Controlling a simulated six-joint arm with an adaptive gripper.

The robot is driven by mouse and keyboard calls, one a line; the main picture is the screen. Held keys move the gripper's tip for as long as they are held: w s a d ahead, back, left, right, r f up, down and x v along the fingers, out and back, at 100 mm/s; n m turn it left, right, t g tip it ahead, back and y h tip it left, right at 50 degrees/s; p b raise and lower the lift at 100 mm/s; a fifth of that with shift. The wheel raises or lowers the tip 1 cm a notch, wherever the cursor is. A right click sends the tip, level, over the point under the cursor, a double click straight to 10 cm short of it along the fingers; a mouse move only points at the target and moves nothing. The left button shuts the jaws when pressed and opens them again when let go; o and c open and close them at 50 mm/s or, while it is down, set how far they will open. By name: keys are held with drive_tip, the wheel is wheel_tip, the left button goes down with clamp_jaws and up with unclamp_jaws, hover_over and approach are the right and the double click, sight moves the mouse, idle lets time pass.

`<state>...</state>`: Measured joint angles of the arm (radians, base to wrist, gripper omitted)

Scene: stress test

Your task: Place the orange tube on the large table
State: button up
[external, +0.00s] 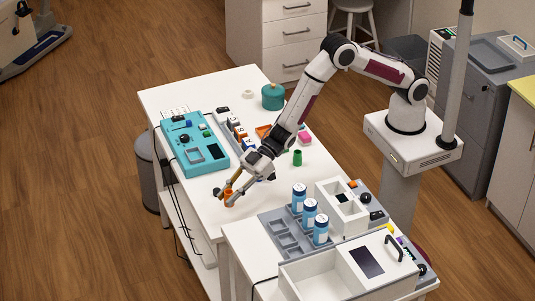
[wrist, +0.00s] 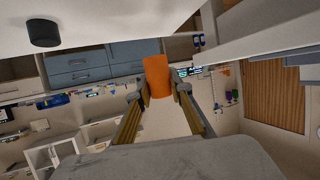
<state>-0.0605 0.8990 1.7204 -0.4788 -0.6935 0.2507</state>
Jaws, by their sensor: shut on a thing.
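The orange tube (external: 229,198) is between the fingertips of my gripper (external: 227,193), near the front edge of the large white table (external: 180,97). In the wrist view the orange tube (wrist: 157,77) stands between the two finger ends of my gripper (wrist: 160,90), which are shut on it from both sides. In the external view the fingers cover part of the tube. I cannot tell whether its lower end touches the table top or is a little above it.
A teal device (external: 194,146) lies left of my gripper. A rack with blue-and-white bottles (external: 310,212) is at the right. Bare table surrounds the tube.

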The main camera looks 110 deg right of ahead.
drive_tip(key=shift+f, duration=0.75)
drive_tip(key=shift+f, duration=1.9)
drive_tip(key=shift+f, duration=0.15)
drive_tip(key=o, duration=0.9)
drive_tip(key=shift+s+d+r, duration=0.2)
drive_tip(key=shift+s+r, duration=0.25)
drive_tip(key=shift+s, duration=0.1)
drive_tip(key=shift+v, duration=5.35)
